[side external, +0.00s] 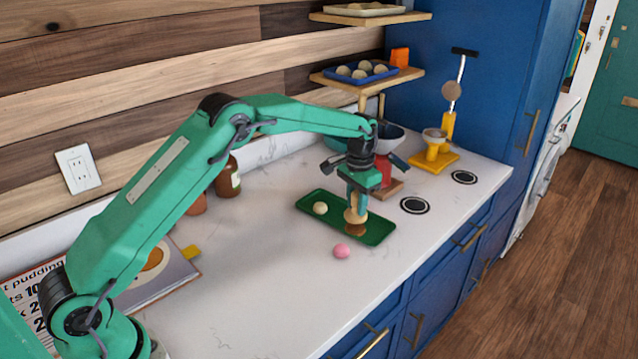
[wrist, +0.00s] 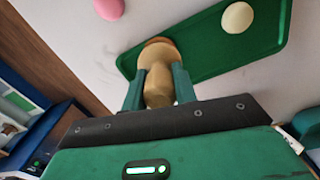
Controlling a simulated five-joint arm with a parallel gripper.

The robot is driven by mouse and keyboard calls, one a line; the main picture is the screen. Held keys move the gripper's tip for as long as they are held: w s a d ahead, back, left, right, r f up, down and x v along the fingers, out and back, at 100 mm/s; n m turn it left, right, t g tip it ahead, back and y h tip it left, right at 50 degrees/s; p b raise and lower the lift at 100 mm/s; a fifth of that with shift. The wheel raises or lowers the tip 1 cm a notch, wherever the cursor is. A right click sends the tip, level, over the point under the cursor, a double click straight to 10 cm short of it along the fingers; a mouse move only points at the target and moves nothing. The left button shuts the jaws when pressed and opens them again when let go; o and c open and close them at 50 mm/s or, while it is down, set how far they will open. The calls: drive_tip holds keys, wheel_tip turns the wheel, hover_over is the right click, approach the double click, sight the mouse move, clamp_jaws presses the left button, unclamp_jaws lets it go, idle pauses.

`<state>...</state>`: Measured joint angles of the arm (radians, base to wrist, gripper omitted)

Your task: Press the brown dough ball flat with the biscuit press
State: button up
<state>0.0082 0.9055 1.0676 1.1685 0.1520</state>
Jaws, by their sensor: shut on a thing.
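My gripper (side external: 357,190) is shut on the wooden biscuit press (side external: 354,214) and holds it upright over the green tray (side external: 312,197). In the wrist view my gripper's fingers (wrist: 158,85) clasp the tan press (wrist: 159,58) from both sides. The brown dough (side external: 356,231) shows low on the tray just below the press; its brown edge also shows past the press in the wrist view (wrist: 157,40). The press hides part of it, and I cannot tell whether they touch. A cream dough ball (side external: 320,208) lies on the tray to the left.
A pink ball (side external: 342,251) lies on the counter in front of the tray. Bowls (side external: 388,137) and a red object stand behind my gripper. A yellow stand (side external: 434,160) is at the back right. A brown jar (side external: 228,178) stands left.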

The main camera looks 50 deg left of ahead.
drive_tip(key=shift+r, duration=1.9)
